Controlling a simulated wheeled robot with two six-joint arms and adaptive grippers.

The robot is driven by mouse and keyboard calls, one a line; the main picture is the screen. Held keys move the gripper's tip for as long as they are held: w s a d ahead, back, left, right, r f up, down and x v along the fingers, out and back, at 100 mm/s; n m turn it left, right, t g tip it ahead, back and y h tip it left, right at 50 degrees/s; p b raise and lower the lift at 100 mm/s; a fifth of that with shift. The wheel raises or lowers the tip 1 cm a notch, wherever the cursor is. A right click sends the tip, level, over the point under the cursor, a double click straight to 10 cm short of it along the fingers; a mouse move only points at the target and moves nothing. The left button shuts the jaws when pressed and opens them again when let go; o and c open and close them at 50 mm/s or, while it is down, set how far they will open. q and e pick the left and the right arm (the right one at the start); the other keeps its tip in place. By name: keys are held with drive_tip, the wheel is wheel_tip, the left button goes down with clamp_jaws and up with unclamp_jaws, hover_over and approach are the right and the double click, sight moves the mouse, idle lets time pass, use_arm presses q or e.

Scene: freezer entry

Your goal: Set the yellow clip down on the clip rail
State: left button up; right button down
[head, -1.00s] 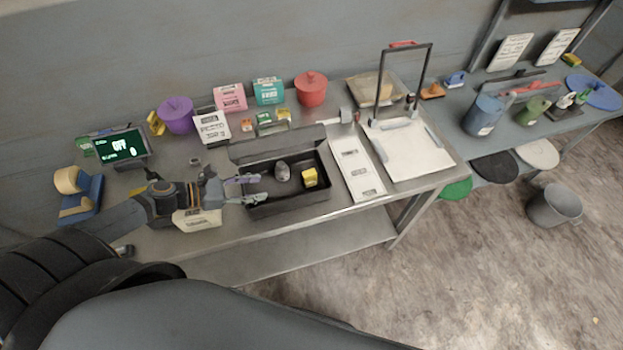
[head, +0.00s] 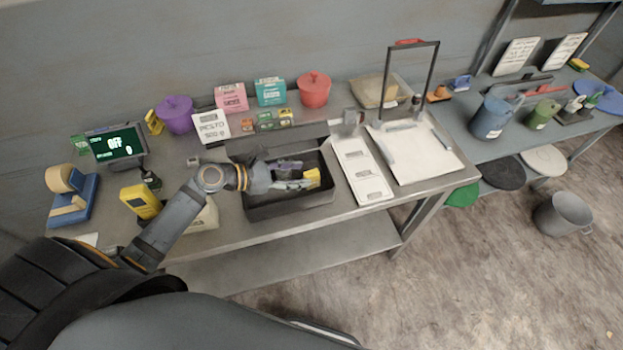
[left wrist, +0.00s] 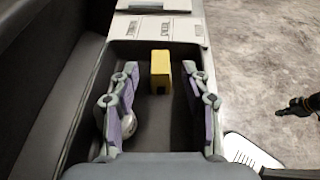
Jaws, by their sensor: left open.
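A small yellow block (head: 312,178), which looks like the yellow clip, lies in a dark open box (head: 262,208) on the steel table. My left gripper (head: 297,180) reaches into the box from the left. In the left wrist view its fingers (left wrist: 160,103) are spread apart, with the yellow block (left wrist: 160,69) ahead between their tips and nothing gripped. A grey rounded item (left wrist: 129,126) lies beside the left finger. The white labelled strip (head: 358,168) right of the box may be the clip rail; I cannot tell. My right gripper is not identifiable.
The box walls surround the gripper. A white board with a tall handle frame (head: 420,150) stands further right. A yellow handheld device (head: 141,201), a tape dispenser (head: 73,196), a purple pot (head: 176,115) and a red pot (head: 314,91) are also on the table.

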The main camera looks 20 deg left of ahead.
sight(312, 179)
use_arm(q)
drive_tip(key=x, duration=0.5)
drive_tip(key=shift+a, duration=0.1)
drive_tip(key=shift+c, duration=1.2)
clamp_jaws()
drive_tip(key=shift+r+p, duration=0.15)
drive_tip(key=shift+p, duration=0.2)
